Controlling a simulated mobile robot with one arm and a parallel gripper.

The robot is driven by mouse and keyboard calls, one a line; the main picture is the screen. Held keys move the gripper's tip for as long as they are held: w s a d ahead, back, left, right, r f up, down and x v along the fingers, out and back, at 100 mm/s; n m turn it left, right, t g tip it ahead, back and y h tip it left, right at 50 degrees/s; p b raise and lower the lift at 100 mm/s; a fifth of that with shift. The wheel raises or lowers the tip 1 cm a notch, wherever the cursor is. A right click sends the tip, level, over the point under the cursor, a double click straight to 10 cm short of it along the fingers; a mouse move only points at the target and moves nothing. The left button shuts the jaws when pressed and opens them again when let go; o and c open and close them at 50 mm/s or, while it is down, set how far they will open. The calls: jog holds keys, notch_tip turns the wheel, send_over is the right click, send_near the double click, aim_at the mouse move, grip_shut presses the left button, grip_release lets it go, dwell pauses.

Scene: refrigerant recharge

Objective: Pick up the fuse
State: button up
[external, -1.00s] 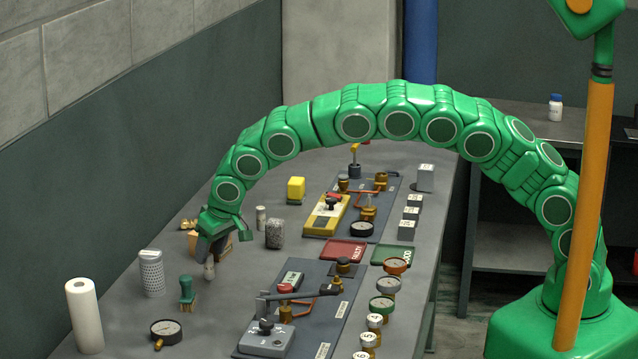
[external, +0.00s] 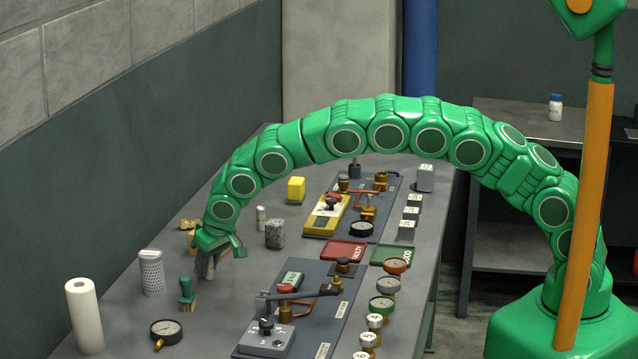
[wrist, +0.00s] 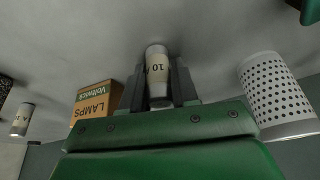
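The fuse (wrist: 158,70), a small pale cylinder with a cream label reading "10", stands between the two fingers of my gripper (wrist: 160,92) in the wrist view. A finger lies close along each side of it. I cannot tell whether the fingers press on it or leave a thin gap. In the external view my gripper (external: 206,268) is low over the left part of the bench, and the fuse is mostly hidden there. A second small labelled cylinder (wrist: 21,119) stands apart at the left of the wrist view; it also shows in the external view (external: 261,218).
A lamps box (wrist: 97,103) is close on one side and a perforated canister (wrist: 276,92) on the other. A green-handled brush (external: 187,290), a gauge (external: 166,331) and a white roll (external: 84,315) stand nearer the camera. A panel with a lever (external: 300,297) lies to the right.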

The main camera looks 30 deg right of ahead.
grip_shut()
jog(key=shift+r, duration=0.15)
